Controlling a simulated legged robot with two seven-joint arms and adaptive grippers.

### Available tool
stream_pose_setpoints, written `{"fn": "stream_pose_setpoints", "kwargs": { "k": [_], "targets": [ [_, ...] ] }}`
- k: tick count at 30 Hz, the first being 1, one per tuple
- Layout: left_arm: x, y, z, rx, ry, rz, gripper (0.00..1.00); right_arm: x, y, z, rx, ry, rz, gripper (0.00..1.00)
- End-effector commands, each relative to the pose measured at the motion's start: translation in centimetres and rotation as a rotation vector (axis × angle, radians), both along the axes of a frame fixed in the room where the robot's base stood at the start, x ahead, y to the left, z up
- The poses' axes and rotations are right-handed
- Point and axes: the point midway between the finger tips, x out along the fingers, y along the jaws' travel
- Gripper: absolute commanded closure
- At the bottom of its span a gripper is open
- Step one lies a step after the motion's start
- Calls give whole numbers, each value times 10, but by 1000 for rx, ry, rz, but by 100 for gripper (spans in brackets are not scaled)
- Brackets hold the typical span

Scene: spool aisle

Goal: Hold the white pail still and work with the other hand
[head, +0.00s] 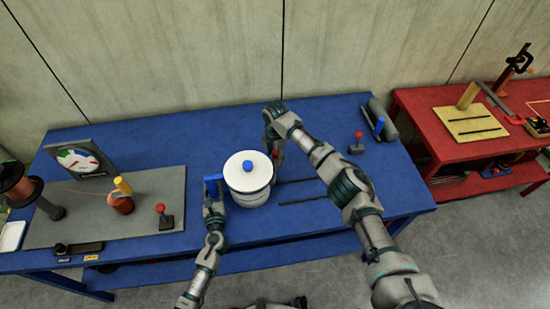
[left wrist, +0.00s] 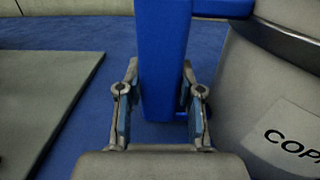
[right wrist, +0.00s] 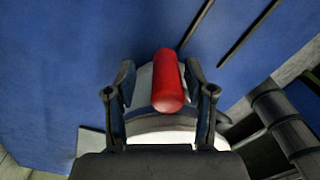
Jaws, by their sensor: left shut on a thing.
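The white pail (head: 249,186) stands on the blue table, with a white lid and a blue knob (head: 249,166). A label reading "COP" shows on its side (left wrist: 240,95) in the left wrist view. My left gripper (head: 212,196) is shut on the upright blue handle (left wrist: 164,60) at the pail's left side. My right gripper (head: 273,147) is at the pail's far right side, pointing down. In the right wrist view a red handle (right wrist: 168,82) lies between its open fingers, with a gap showing on the left; the pail is partly hidden behind it.
Dark strips (head: 310,200) lie right of the pail. Another red-knobbed lever (head: 357,144) stands at the right. A red bench (head: 465,145) is beyond.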

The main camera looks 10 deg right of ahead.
Motion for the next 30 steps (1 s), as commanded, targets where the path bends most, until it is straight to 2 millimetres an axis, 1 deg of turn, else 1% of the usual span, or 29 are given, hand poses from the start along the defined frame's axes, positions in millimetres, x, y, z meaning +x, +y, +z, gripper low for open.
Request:
{"fn": "stream_pose_setpoints", "kwargs": {
  "k": [1, 6, 9, 12, 15, 18, 27, 28, 29, 30],
  "targets": [
    [0, 0, 0, -1, 0, 0, 100, 1, 1, 13, 2, -7, 2, 46],
    [0, 1, 0, -1, 0, 1, 100, 2, 1, 52, 2, -4, 1, 46],
    [0, 1, 0, -1, 0, 2, 100, 2, 1, 71, 1, -3, 1, 46],
    [0, 1, 0, -1, 0, 3, 100, 2, 1, 86, 1, -2, 0, 46],
    [0, 2, 0, -1, 0, 3, 100, 2, 1, 94, 0, -1, 0, 46],
    [0, 2, 0, -1, 0, 4, 100, 2, 1, 97, 0, 1, 0, 46],
    [1, 2, 0, -1, 0, 4, 100, 2, 1, 97, 0, 1, 0, 46],
    [1, 2, 0, -1, 0, 4, 62, 2, 1, 97, 0, 1, 0, 46],
    [1, 2, 0, -1, 0, 4, 54, 2, 1, 97, 0, 1, 0, 46],
    [1, 2, 0, -1, 0, 4, 44, 2, 1, 97, 0, 1, 0, 46]
  ]
}}
